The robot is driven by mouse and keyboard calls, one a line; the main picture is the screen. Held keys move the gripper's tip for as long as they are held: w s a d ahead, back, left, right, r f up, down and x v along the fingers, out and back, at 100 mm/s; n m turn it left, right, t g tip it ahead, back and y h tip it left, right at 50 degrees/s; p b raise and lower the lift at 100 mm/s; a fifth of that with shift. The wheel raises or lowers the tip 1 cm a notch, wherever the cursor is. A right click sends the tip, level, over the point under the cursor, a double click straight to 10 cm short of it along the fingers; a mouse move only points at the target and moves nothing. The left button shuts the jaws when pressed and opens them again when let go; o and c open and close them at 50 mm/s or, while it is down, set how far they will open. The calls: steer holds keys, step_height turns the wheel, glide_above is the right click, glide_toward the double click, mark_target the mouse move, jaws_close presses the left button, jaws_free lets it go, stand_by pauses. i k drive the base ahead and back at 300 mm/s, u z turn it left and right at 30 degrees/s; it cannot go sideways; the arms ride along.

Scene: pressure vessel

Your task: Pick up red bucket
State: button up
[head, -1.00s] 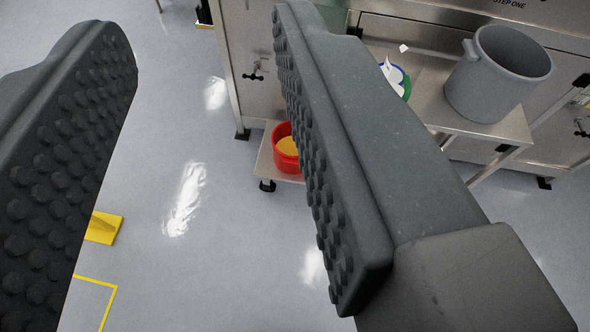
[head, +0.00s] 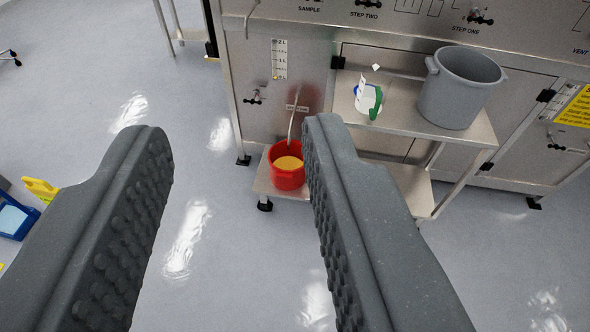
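The red bucket (head: 287,177) stands upright on the lower shelf of a steel cart, near the shelf's left end. Something yellow-orange (head: 289,163) shows inside it, and a thin pale rod or handle rises above it. My gripper (head: 232,135) is wide open and empty, with its two dark, knobbed fingers in the foreground. The bucket lies beyond the fingers, in the picture just left of the right finger's tip, and apart from both. Its right edge comes close to the right finger in the picture.
The cart's upper shelf (head: 477,135) carries a grey pot (head: 459,88) and a white, blue and green item (head: 368,98). A steel cabinet (head: 268,30) stands behind. A yellow object (head: 41,190) and a blue one are at far left. Floor before the cart is clear.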

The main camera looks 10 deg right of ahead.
mark_target(288, 172)
steer(key=z, duration=0.6)
steer(key=i, duration=1.1)
steer(key=z, duration=0.45)
steer(key=i, duration=1.6)
steer(key=u, duration=0.7)
